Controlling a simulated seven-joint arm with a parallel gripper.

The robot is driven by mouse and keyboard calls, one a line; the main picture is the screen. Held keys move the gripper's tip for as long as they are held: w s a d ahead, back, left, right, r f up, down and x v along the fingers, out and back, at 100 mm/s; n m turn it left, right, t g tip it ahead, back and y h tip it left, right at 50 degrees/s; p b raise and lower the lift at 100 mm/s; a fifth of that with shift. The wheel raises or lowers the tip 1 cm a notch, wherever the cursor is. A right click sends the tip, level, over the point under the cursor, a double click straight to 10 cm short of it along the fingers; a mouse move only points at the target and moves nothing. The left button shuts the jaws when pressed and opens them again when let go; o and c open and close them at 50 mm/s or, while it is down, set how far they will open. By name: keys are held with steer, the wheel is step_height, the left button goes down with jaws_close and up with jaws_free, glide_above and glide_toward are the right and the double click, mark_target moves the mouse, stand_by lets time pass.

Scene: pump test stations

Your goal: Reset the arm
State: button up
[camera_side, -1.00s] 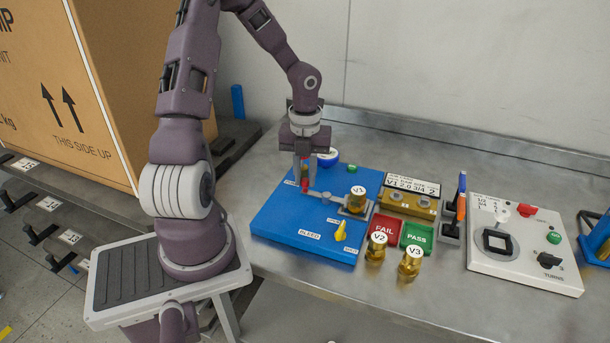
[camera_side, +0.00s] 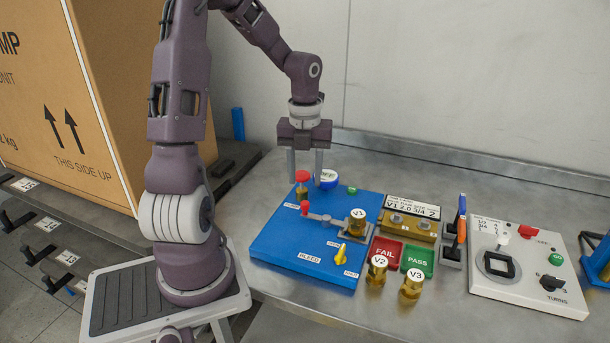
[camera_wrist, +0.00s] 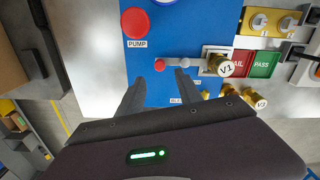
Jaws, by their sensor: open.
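My gripper (camera_side: 305,166) is open and empty, pointing down above the back left part of the blue pump station (camera_side: 280,247). Its two fingers are apart, with the red pump button (camera_side: 303,176) showing near the left finger in the side view. In the wrist view my gripper (camera_wrist: 158,90) spreads its fingers over the blue panel. The red pump button also shows there (camera_wrist: 135,23), beyond the fingertips. A lever with a small red knob (camera_side: 305,206) lies across the panel, clear of the fingers. The brass valve V1 (camera_side: 357,225) sits in a holder on the panel.
Valves V2 (camera_side: 377,270) and V3 (camera_side: 411,288) stand in front of the red FAIL tray (camera_side: 384,251) and green PASS tray (camera_side: 418,260). A white box with a knob (camera_side: 530,270) is at right. A large carton (camera_side: 70,90) stands at left behind my arm.

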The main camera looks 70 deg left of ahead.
steer(key=shift+r, duration=0.1)
steer(key=s+d+r+n+t, duration=0.2)
steer(key=s+d+r+n, duration=0.4)
steer(key=d+n, duration=0.4)
steer(key=s+d+r+n+t, duration=0.3)
steer(key=s+d+r+n, duration=0.3)
steer(key=d+n, duration=0.5)
steer(key=r+n, duration=0.1)
steer(key=n, duration=0.2)
steer(key=shift+d+r+t, duration=0.15)
steer(key=shift+r+t, duration=0.15)
steer(key=shift+r, duration=0.1)
